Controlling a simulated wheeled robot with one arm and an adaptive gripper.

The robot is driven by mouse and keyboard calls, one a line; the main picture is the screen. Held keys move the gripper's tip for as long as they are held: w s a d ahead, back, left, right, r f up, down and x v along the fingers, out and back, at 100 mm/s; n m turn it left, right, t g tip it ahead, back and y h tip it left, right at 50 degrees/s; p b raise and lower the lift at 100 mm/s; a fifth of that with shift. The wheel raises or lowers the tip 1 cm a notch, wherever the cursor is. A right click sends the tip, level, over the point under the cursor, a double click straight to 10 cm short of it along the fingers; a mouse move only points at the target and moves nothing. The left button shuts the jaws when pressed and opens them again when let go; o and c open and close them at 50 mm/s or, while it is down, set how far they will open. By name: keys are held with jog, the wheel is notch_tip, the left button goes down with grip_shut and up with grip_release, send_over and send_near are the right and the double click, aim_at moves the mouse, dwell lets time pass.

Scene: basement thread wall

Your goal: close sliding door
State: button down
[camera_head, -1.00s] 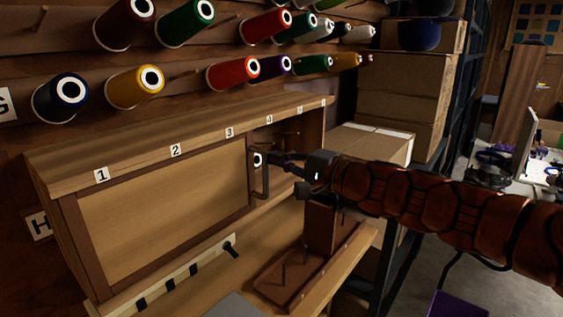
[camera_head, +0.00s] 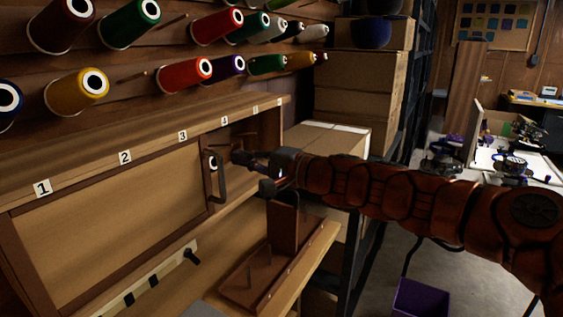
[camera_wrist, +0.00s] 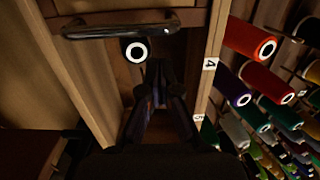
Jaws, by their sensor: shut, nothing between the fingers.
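A wooden wall cabinet (camera_head: 150,117) carries number labels along its top edge. Its sliding door (camera_head: 120,220) covers the left and middle part, and the right end under labels 4 and 5 is open. The door's dark bar handle (camera_head: 219,180) is upright near its right edge. In the wrist view the handle (camera_wrist: 130,29) runs across the top. My gripper (camera_head: 238,157) is at the open section, just right of the handle and apart from it. In the wrist view its fingers (camera_wrist: 158,70) are together and empty, below the handle.
A dark spool with a white ring (camera_wrist: 136,50) is beside the handle. Colored thread spools (camera_head: 185,73) hang on pegs above the cabinet. A wooden stand (camera_head: 283,222) sits on the bench below my gripper. Cardboard boxes (camera_head: 360,85) are stacked behind.

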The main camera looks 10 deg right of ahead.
jog(key=w+d+v, duration=0.1)
jog(key=v, duration=0.9)
jog(key=s+a+f+n+g+h, duration=0.1)
jog(key=s+a+f+n+g, duration=0.25)
jog(key=s+a+f, duration=0.2)
jog(key=s+a+f+n+g+h, duration=0.2)
jog(key=s+f+n+g+h, duration=0.3)
jog(key=s+f, duration=0.9)
jog(key=s+d+f+m+g+h, duration=0.1)
jog(key=s+d+f+g+h, duration=0.3)
jog(key=s+d, duration=0.35)
jog(key=s+d+f+g+h, duration=0.1)
jog(key=s+d+f+h, duration=0.4)
jog(key=s+d, duration=0.25)
notch_tip(320, 180, up, 19)
jog(key=w+t+p, duration=0.1)
jog(key=p, duration=1.6)
jog(key=shift+w+a+f, duration=0.1)
jog(key=shift+a+f, duration=0.05)
